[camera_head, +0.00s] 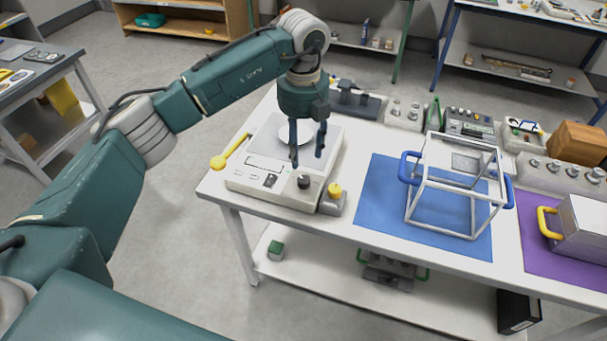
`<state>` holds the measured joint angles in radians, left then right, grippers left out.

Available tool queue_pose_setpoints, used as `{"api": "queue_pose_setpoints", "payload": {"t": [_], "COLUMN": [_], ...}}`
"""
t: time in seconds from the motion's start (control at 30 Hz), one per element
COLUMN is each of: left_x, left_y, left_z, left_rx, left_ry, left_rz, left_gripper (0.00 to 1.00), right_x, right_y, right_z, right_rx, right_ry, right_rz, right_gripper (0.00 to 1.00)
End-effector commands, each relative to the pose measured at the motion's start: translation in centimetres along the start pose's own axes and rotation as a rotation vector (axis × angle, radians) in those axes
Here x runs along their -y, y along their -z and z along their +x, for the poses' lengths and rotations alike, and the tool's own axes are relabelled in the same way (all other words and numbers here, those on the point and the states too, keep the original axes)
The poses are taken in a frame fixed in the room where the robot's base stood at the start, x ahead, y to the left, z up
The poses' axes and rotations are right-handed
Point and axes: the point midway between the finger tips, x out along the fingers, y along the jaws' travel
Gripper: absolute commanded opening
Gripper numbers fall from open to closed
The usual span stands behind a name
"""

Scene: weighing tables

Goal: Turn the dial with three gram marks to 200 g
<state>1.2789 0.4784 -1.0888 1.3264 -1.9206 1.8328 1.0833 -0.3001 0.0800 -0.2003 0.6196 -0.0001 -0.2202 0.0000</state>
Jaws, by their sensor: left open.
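A white scale (277,190) stands at the left end of the white table, with a pale round pan (296,135) on top. A small black dial (304,181) sits on its front face, near the right corner; its gram marks are too small to read. My left gripper (307,164) points down over the front part of the scale, its two dark fingers apart and nothing between them. The fingertips are a little above and behind the dial, apart from it as far as I can tell. My right gripper is not in view.
A yellow-topped knob on a grey block (333,199) stands close to the scale's right side. A yellow spoon-like tool (229,152) lies to its left. A white open frame with blue handles (454,185) stands on a blue mat (378,205). Metal weights (404,112) stand behind.

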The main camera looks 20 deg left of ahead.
Motion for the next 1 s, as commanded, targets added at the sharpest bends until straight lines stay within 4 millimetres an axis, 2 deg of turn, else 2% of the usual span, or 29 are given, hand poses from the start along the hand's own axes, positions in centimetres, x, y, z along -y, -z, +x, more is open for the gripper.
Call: {"api": "queue_pose_setpoints", "payload": {"t": [0.3,0.5,0.67,0.9,0.93,1.0], "left_x": [0.1,0.2,0.2,0.2,0.2,0.2], "left_y": [0.2,0.2,0.2,0.2,0.2,0.2], "left_z": [5.9,8.6,9.6,9.7,9.7,9.7], "left_rx": [-0.007,-0.004,-0.003,-0.002,-0.002,-0.002], "left_ry": [0.002,0.004,0.005,0.006,0.006,0.006], "left_rz": [0.003,0.005,0.005,0.006,0.006,0.006], "left_gripper": [0.45,0.45,0.45,0.45,0.43,0.29], "right_x": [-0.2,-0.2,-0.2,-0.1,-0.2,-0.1], "right_y": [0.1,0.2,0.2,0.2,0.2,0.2], "right_z": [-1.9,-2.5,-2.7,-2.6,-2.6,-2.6], "right_rx": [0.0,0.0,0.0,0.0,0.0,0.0], "right_ry": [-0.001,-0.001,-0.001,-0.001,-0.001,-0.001], "right_rz": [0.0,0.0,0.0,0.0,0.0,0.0], "right_gripper": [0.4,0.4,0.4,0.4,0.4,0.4]}}
